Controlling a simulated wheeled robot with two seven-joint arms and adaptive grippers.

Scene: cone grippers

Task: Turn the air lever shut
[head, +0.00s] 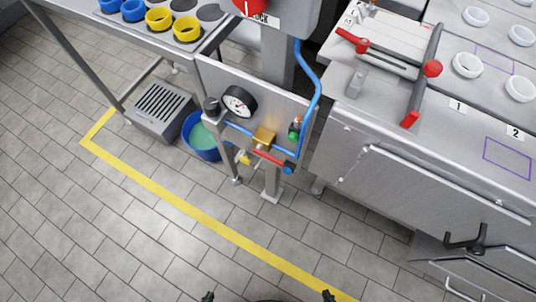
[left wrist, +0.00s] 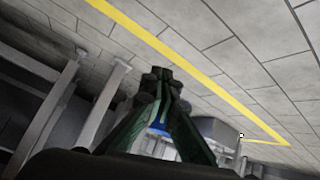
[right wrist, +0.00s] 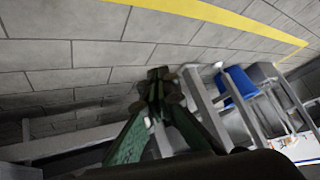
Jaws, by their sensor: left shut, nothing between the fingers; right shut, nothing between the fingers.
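The red air lever (head: 269,158) sits just below a brass valve block (head: 264,138) on the blue air pipe in the head view. It lies roughly along the pipe, slanting down to the right. A pressure gauge (head: 239,101) is on the grey panel to its upper left. Only the tips of my left gripper (head: 208,296) and right gripper (head: 328,296) show at the bottom edge, well short of the lever. In the left wrist view my left fingers (left wrist: 161,75) are together and empty. In the right wrist view my right fingers (right wrist: 158,76) are also together and empty.
A blue bucket (head: 203,145) and a grey slotted box (head: 160,108) stand on the floor left of the panel. A steel bench (head: 400,130) with a red-handled fixture is on the right. A yellow line (head: 190,213) crosses the tiles. The floor before the panel is clear.

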